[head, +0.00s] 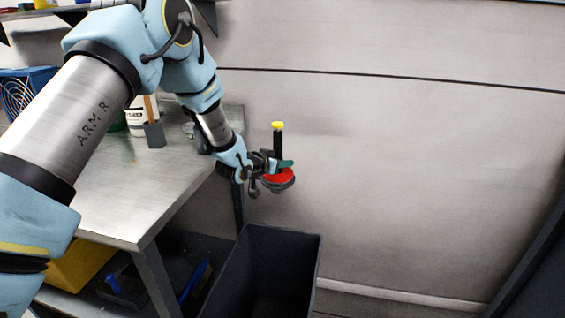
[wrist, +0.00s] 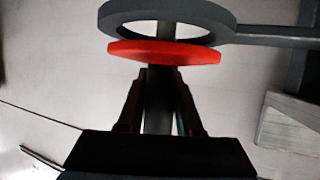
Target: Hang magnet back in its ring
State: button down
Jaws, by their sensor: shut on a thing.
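The magnet has a dark upright stem with a yellow cap (head: 277,125) and a red disc (head: 279,178) low on it. My gripper (head: 272,164) is shut on the stem, just above the disc in the head view. In the wrist view my gripper (wrist: 160,85) has its fingers either side of the dark stem, close to the red disc (wrist: 165,53). The dark grey ring (wrist: 160,12) lies right beside the disc, with its bar running right. The stem shows across its opening. I cannot tell whether disc and ring touch. In the head view, a grey rim (head: 276,188) shows under the disc.
A dark open bin (head: 262,270) stands on the floor below my gripper. A metal workbench (head: 120,205) is to the left, with a grey cup (head: 154,134) and a white tub on it. The pale wall (head: 410,160) behind is bare. Space right of my gripper is clear.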

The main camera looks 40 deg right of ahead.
jog(key=shift+f+b, duration=0.45)
jog(key=shift+b, duration=0.15)
dwell(0.3)
jog(key=c, duration=0.5)
grip_release()
